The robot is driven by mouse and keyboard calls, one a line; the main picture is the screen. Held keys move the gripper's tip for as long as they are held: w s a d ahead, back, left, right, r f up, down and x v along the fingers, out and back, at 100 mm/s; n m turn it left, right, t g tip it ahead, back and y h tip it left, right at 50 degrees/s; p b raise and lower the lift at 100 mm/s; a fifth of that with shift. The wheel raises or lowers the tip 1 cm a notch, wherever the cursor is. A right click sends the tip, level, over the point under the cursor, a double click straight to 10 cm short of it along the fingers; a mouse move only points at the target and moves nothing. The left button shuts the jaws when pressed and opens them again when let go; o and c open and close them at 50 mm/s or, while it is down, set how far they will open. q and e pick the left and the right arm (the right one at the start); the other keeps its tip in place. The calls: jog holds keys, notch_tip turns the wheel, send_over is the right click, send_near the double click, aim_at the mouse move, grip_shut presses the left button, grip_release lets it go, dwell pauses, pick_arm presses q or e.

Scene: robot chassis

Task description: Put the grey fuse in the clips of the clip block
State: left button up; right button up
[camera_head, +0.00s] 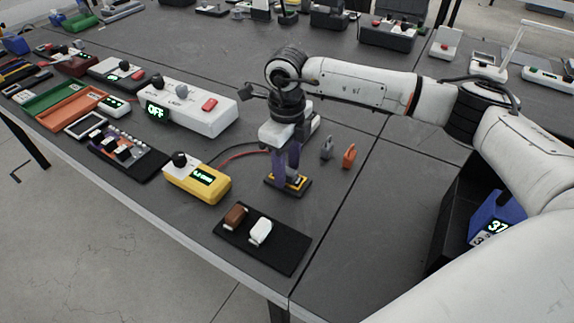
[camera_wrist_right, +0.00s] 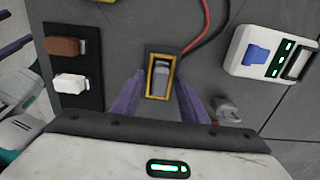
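My right gripper (camera_head: 288,180) points down at the small black-and-yellow clip block (camera_head: 301,187). In the right wrist view, the purple fingers of that gripper (camera_wrist_right: 161,80) are apart, one on each side of the block's yellow frame (camera_wrist_right: 149,62). A grey rectangular piece (camera_wrist_right: 161,73) sits inside the frame; I cannot tell whether it is a fuse or the clips. A small grey piece (camera_head: 327,149) stands on the table right of the block, beside an orange one (camera_head: 348,156). Purple finger-like parts, probably my left gripper (camera_wrist_right: 14,46), show at the wrist view's left edge.
A black mat (camera_head: 285,256) with a brown piece (camera_head: 236,215) and a white piece (camera_head: 260,231) lies near the table's front edge. A yellow meter (camera_head: 190,183) and a white power unit (camera_head: 200,112) stand left, with red and black wires running behind the block.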

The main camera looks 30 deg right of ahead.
aim_at(287, 170)
notch_tip(287, 170, up, 10)
jog(key=shift+r, duration=0.2)
dwell(0.6)
